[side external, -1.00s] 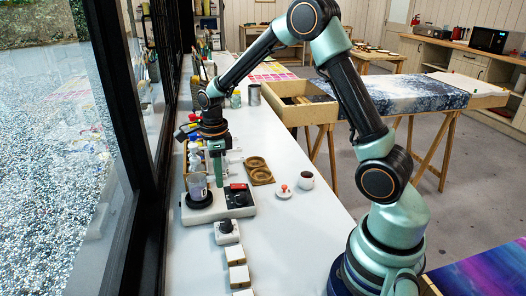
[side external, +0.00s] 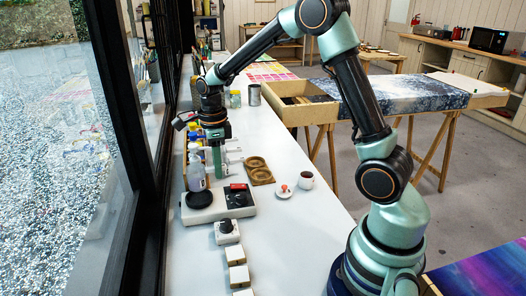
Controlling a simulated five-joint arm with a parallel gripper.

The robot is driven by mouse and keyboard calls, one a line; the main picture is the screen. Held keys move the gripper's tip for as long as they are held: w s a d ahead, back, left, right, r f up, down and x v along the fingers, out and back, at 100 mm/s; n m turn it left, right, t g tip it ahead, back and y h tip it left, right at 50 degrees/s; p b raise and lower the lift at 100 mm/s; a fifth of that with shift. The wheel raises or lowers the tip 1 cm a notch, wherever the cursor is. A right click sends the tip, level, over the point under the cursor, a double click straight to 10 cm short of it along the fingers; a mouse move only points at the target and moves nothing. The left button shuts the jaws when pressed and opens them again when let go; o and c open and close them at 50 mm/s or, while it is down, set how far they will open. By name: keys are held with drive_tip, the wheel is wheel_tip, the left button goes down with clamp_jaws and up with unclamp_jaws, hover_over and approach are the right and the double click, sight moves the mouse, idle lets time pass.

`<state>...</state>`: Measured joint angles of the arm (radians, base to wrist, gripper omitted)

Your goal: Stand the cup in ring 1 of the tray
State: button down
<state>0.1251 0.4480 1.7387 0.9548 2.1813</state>
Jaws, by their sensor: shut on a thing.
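My gripper (side external: 208,168) points down over the left part of the white table, with one green finger clearly visible. It is shut on a pale, partly see-through cup (side external: 197,181), seen left of that finger and seemingly just above a round black plate (side external: 199,199). The cup's outline blends with bottles behind it, and the far finger is hidden. The brown tray (side external: 258,171) lies flat to the right, with two rings one behind the other. Their numbers are too small to read.
A white mug (side external: 306,180) with dark contents and a small white lid with a red knob (side external: 283,191) stand right of the tray. A black panel (side external: 239,198) adjoins the plate. A device with a dark knob (side external: 227,229) and white blocks (side external: 237,256) line the front.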

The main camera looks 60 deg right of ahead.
drive_tip(key=shift+r, duration=0.45)
wheel_tip(320, 180, up, 11)
drive_tip(key=s+d+m, duration=0.3)
drive_tip(key=s+d, duration=0.2)
drive_tip(key=d, duration=0.7)
drive_tip(key=s+d+m, duration=0.3)
drive_tip(key=s+d, duration=0.3)
drive_tip(key=d, duration=0.6)
wheel_tip(320, 180, down, 16)
drive_tip(key=shift+w+a+f, duration=0.2)
drive_tip(key=shift+w+a, duration=0.65)
drive_tip(key=shift+w, duration=0.05)
drive_tip(key=shift+w+a+f, duration=0.2)
drive_tip(key=shift+w+a, duration=0.6)
drive_tip(key=shift+w, duration=0.1)
drive_tip(key=shift+a+f, duration=0.1)
drive_tip(key=shift+f, duration=1.3)
